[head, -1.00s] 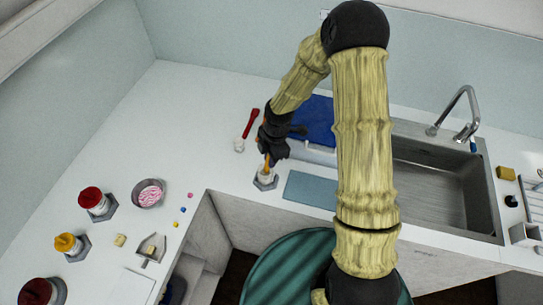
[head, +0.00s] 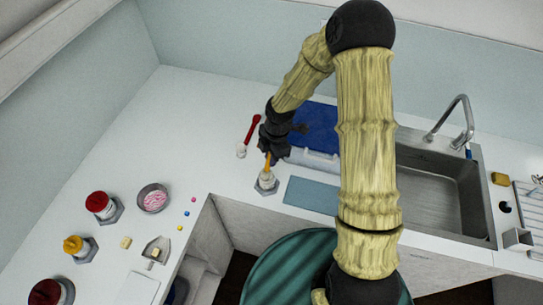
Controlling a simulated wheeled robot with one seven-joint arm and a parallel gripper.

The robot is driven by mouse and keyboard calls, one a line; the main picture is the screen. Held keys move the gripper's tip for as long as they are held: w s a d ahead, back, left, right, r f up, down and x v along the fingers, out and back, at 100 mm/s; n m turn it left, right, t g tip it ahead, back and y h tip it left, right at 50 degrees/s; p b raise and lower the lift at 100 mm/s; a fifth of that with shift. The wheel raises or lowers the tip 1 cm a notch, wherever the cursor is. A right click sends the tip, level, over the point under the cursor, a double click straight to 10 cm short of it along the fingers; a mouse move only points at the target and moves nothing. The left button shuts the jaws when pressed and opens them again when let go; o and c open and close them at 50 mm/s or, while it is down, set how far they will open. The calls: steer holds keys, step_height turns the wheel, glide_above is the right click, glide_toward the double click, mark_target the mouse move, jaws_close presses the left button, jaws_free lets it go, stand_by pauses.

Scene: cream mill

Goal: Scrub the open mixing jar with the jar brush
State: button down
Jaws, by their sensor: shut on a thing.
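My gripper (head: 271,152) is shut on the orange handle of the jar brush (head: 268,160), just left of the sink. The handle points down into the open mixing jar (head: 266,179), a small pale jar on a grey hexagonal base. The brush's lower end is hidden in the jar, and I cannot tell if it touches the wall. The jar stands upright near the counter's front edge.
A light blue mat (head: 312,195) lies right of the jar, and a dark blue tray (head: 315,123) behind. A red-handled tool (head: 253,128) is behind left. Red-lidded (head: 100,204) and yellow-lidded (head: 74,245) jars and a bowl (head: 152,198) stand left. The sink (head: 440,195) is right.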

steer(key=shift+r+p, duration=2.4)
steer(key=shift+r, duration=0.6)
